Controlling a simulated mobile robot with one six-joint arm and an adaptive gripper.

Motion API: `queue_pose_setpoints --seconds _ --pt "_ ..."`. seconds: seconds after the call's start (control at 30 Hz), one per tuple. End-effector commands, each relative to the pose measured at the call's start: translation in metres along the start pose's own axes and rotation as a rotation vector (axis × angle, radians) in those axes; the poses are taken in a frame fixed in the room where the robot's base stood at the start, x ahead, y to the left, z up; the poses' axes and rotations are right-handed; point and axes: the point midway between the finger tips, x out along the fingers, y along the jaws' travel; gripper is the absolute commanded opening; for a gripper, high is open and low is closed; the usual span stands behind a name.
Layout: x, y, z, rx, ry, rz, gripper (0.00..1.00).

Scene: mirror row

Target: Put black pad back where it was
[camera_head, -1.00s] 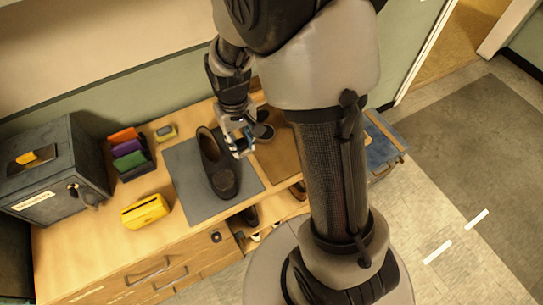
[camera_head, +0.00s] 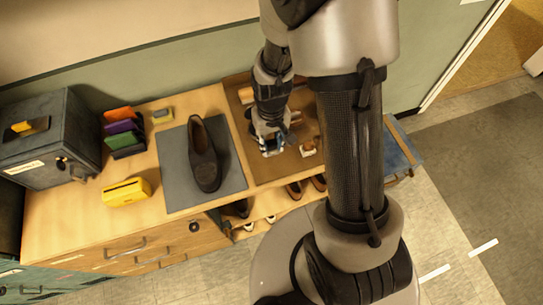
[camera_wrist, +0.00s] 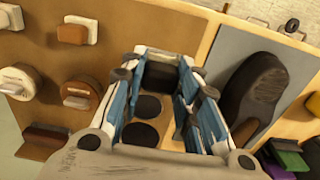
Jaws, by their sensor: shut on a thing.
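My gripper (camera_head: 272,148) is over the brown board (camera_head: 285,168) to the right of the grey mat. In the wrist view, its blue-lined fingers (camera_wrist: 165,90) are closed around a black pad (camera_wrist: 158,75), which shows between them. Two dark round spots (camera_wrist: 147,106) also show between the fingers; I cannot tell whether they belong to the board or to the held thing. The pad's underside and any contact with the board are hidden. Brown brushes or pads with pale parts (camera_wrist: 76,31) and round brown pieces (camera_wrist: 82,94) sit on the board beside the gripper.
A dark shoe (camera_head: 204,160) lies on the grey mat (camera_head: 175,180). More shoes (camera_head: 294,190) show below the top.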

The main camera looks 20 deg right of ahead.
Motion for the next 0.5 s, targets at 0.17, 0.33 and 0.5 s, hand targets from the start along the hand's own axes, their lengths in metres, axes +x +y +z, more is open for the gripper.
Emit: queue_pose_setpoints --seconds 0.17,0.33,0.5 --pt "0.033 0.000 0.000 0.000 -0.001 0.000 0.07" --pt "0.042 0.000 -0.001 -0.001 0.001 0.000 0.07" --pt "0.066 0.001 0.000 -0.001 -0.002 0.000 0.07"
